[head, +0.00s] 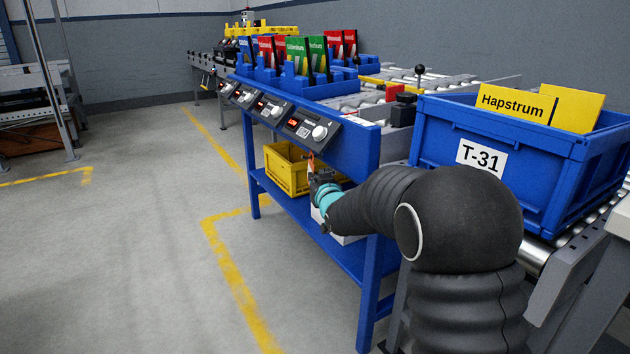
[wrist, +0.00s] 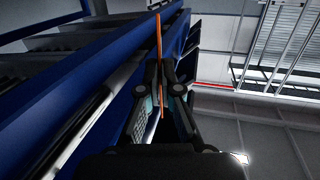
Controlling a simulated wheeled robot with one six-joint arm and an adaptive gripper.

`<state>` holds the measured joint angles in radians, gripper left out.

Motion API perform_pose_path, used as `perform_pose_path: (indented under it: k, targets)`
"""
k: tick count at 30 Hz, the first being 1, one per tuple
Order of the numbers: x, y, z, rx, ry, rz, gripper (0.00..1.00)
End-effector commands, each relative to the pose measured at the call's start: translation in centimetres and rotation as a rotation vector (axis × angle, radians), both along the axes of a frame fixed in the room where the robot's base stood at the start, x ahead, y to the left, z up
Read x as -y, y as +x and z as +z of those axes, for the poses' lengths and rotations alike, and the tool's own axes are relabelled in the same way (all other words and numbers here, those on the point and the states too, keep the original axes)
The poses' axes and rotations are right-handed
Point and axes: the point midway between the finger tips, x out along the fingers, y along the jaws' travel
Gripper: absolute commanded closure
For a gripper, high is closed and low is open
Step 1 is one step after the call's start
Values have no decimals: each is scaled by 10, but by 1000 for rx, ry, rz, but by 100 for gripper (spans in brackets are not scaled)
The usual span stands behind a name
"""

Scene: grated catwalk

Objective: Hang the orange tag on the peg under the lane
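The orange tag shows in the wrist view (wrist: 159,38) as a thin strip seen edge-on, standing out beyond my fingertips. In the head view it is a small orange sliver (head: 311,161) just under the front edge of the blue rack. My gripper (wrist: 161,75) is shut on the tag, with one finger on each side of it. In the head view my gripper (head: 316,176) is small and partly hidden by my wrist, below the nearest display module (head: 312,126). I cannot make out the peg in either view.
The blue rack (head: 350,150) carries several display modules and bins with red and green cards. A yellow bin (head: 286,170) sits on its lower shelf, close beside my gripper. A blue crate (head: 500,150) labelled T-31 stands at right. The floor (head: 130,250) at left is clear.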

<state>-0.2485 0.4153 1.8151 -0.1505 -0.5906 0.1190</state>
Motion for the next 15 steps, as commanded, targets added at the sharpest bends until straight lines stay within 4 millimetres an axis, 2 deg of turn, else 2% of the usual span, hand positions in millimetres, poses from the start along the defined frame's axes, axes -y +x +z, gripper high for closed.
perform_pose_path:
  k: [8,12,15]
  targets:
    - [0,0,0,0,0,0,100]
    - [0,0,0,0,0,0,66]
    - [0,0,0,0,0,0,65]
